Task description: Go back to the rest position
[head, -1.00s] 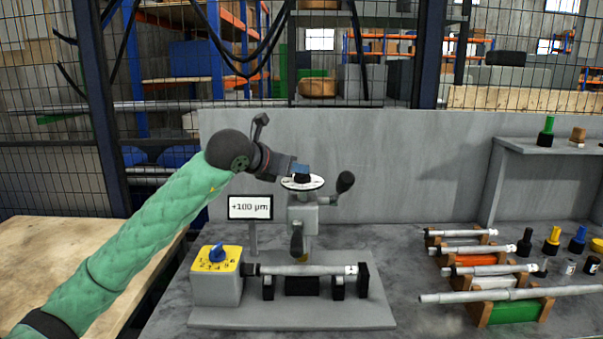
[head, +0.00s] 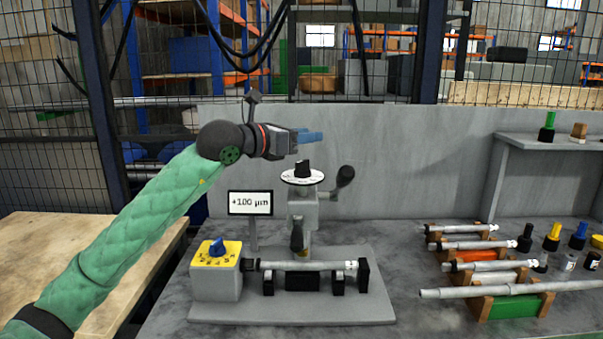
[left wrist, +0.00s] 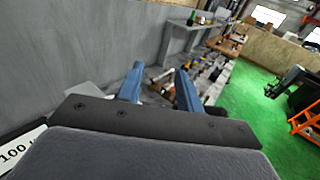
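My left gripper (head: 312,136) is raised above the grinder in the head view, clear of the dial with the black knob (head: 302,173). In the left wrist view its two blue fingers (left wrist: 158,84) stand apart with nothing between them. The grinder (head: 290,312) holds a grey shaft (head: 305,266) lying level across its supports. A yellow switch box with a blue knob (head: 217,250) stands at its left end. The display (head: 250,203) reads +100 µm. My right gripper is not in view.
Several shafts lie on coloured racks (head: 515,306) at the right of the grey table. Several small bottles (head: 552,238) stand beside them. A grey panel (head: 400,150) rises behind the grinder, and a wooden table (head: 75,260) is at the left.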

